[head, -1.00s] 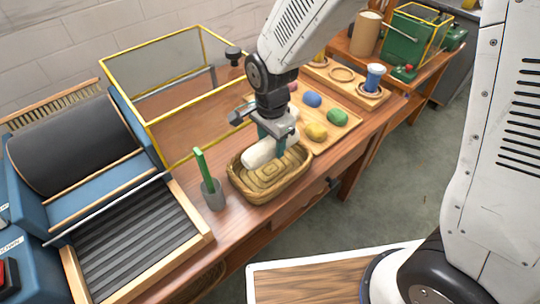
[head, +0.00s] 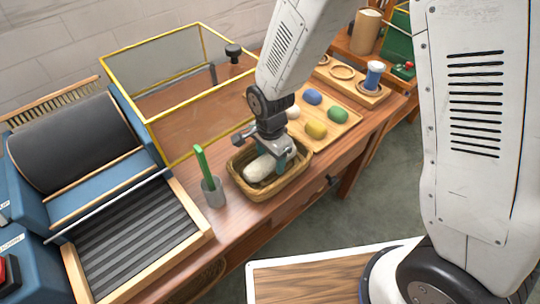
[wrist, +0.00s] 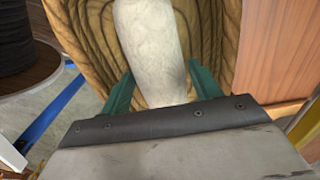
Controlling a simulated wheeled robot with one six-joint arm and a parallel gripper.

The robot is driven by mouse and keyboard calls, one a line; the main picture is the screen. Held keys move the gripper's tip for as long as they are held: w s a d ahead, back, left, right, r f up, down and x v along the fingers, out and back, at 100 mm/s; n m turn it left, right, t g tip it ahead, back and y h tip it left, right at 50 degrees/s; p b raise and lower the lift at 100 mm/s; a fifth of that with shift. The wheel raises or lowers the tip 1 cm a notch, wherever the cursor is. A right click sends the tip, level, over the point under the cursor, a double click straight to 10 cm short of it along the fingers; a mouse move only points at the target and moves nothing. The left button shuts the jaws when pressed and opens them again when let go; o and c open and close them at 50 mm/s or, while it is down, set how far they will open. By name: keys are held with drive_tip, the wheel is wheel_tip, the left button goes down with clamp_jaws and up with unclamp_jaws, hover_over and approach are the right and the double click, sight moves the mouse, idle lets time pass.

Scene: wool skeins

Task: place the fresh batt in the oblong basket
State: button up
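The fresh batt, a pale cream roll (head: 259,169), lies down inside the rim of the oblong woven basket (head: 240,186). It also shows in the wrist view (wrist: 150,45), above the basket's ringed wooden-looking floor (wrist: 208,25). My gripper (head: 283,160) is low over the right part of the basket. The batt's far end is partly hidden by the gripper. I cannot tell whether its underside touches the basket floor.
A grey cup with a green-handled tool (head: 213,191) stands just left of the basket. A tray with coloured wool balls (head: 345,127) is at the right. A yellow-framed clear box (head: 150,122) is behind. A drum carder (head: 75,150) fills the left.

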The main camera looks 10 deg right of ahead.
drive_tip(key=shift+o, duration=0.3)
drive_tip(key=shift+r, duration=0.1)
wheel_tip(320, 180, up, 12)
drive_tip(key=shift+r, duration=0.2)
drive_tip(key=s+d+r+n+t, duration=0.1)
drive_tip(key=s+d+r+n, duration=0.3)
drive_tip(key=s+d+r, duration=0.3)
drive_tip(key=s+d+r+n, duration=0.35)
drive_tip(key=d+r, duration=0.35)
drive_tip(key=d, duration=0.3)
drive_tip(key=s+d+r+n, duration=0.2)
drive_tip(key=s+d+n, duration=0.1)
drive_tip(key=s, duration=0.6)
drive_tip(key=shift+d+n, duration=0.35)
